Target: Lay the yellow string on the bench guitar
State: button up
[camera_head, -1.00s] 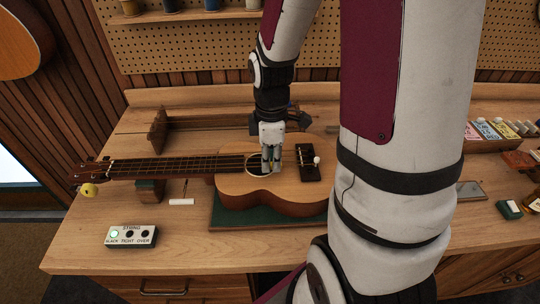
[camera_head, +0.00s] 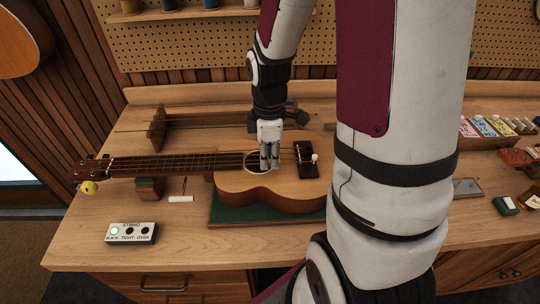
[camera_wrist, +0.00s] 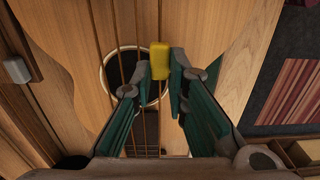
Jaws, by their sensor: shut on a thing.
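The bench guitar (camera_head: 240,185), a small four-string ukulele-like instrument, lies on its back with its neck to the left. It also shows in the wrist view (camera_wrist: 215,20). In the wrist view, my gripper (camera_wrist: 160,72) is shut on a small yellow piece (camera_wrist: 160,58), seemingly part of the yellow string. This piece is beside the sound hole (camera_wrist: 135,75). The rest of the yellow string cannot be made out, nor whether it touches the guitar.
A white box (camera_head: 131,233) labelled slack, tight and over stands at the front left, its slack lamp lit. A yellow round knob (camera_head: 89,187) is at the headstock. A green mat (camera_head: 240,217) lies under the body. Colored packets (camera_head: 485,126) stand at the right.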

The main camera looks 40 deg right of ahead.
jog(key=o, duration=0.9)
jog(key=shift+o, duration=0.2)
jog(key=shift+o, duration=1.1)
jog(key=shift+r+p, duration=1.9)
jog(key=shift+r, duration=0.9)
jog(key=shift+r+p, duration=0.4)
jog(key=shift+r, duration=0.3)
